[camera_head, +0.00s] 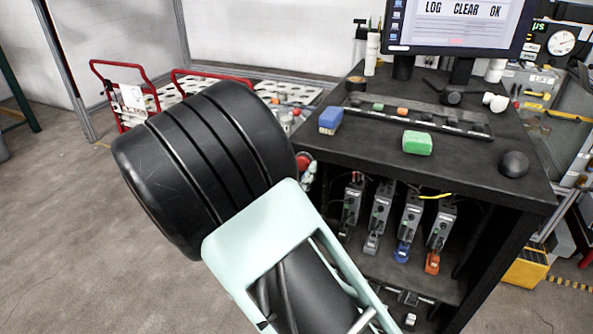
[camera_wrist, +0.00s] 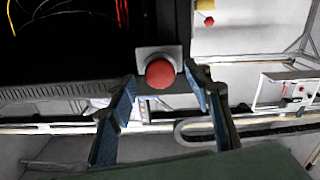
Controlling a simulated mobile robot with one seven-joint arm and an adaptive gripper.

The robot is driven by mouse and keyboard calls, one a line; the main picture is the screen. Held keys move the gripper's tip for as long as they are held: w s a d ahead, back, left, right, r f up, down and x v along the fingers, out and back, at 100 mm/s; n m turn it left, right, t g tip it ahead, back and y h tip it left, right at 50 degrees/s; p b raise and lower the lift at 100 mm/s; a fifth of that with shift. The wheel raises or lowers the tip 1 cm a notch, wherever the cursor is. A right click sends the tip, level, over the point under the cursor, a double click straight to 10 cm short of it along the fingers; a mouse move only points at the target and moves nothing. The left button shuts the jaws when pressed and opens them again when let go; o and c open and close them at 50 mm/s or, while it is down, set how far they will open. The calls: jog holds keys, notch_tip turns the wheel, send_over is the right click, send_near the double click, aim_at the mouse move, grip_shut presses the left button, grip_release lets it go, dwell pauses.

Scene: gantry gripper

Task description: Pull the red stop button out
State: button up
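The red stop button (camera_wrist: 160,73) shows in the wrist view as a round red cap on a grey housing (camera_wrist: 150,52) at the edge of the dark workstation. My gripper (camera_wrist: 164,78) is open, with one blue-padded finger left and one right of the button. Both fingers look apart from the cap; the depth between them and it is hard to tell. In the head view a red part (camera_head: 304,159), apparently the button, shows at the left side of the workstation, partly behind my arm. My gripper is hidden there by my arm.
The black workstation (camera_head: 463,155) carries a monitor (camera_head: 455,22), a blue block (camera_head: 330,120), a green block (camera_head: 417,143) and a dark dome (camera_head: 514,164). Several small devices stand on its lower shelf. Red-handled carts (camera_head: 125,75) stand behind my arm. The floor at left is clear.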

jog(key=v, duration=1.2)
jog(key=shift+r, duration=0.1)
